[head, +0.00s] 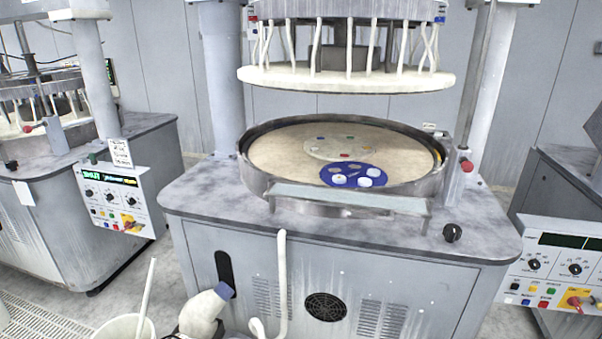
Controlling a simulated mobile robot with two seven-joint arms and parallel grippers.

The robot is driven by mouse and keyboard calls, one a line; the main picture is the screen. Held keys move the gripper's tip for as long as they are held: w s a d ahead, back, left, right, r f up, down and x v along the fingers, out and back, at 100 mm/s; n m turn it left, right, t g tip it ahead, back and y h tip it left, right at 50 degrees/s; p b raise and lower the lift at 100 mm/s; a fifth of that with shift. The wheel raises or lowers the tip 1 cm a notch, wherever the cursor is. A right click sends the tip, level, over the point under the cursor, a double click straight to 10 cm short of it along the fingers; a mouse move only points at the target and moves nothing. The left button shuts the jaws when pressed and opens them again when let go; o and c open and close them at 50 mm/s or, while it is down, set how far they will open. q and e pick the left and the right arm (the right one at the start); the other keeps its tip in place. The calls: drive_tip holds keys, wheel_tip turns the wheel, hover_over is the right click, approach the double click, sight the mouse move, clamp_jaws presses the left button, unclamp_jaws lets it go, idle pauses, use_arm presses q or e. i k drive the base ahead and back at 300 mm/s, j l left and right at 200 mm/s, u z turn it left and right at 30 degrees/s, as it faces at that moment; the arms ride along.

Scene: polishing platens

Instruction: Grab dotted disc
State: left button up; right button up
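A blue disc (350,168) lies on the tan platen (285,148) of the middle machine, near its front. Several white round pieces, including one at the right (373,172), sit on or in the blue disc. Behind it lies a pale tan disc (345,144) with small coloured marks, green, blue and red. The blue disc seems to overlap or touch the pale disc's front edge. I cannot tell for certain which one is the dotted disc. Neither of my grippers shows in the head view.
A metal rim (253,178) surrounds the platen. A round white upper plate (345,79) hangs above it. A black knob (452,232) stands on the front right deck. A white bucket (125,328) and a blue-tipped white fitting (202,312) are at the lower left. Other machines flank both sides.

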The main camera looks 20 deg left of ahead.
sight(336, 178)
drive_tip(key=i+l+u, duration=0.15)
drive_tip(key=u, duration=0.2)
drive_tip(key=i+l+u, duration=0.25)
drive_tip(key=u, duration=0.15)
drive_tip(key=i+l+u, duration=0.15)
drive_tip(key=l+u, duration=0.2)
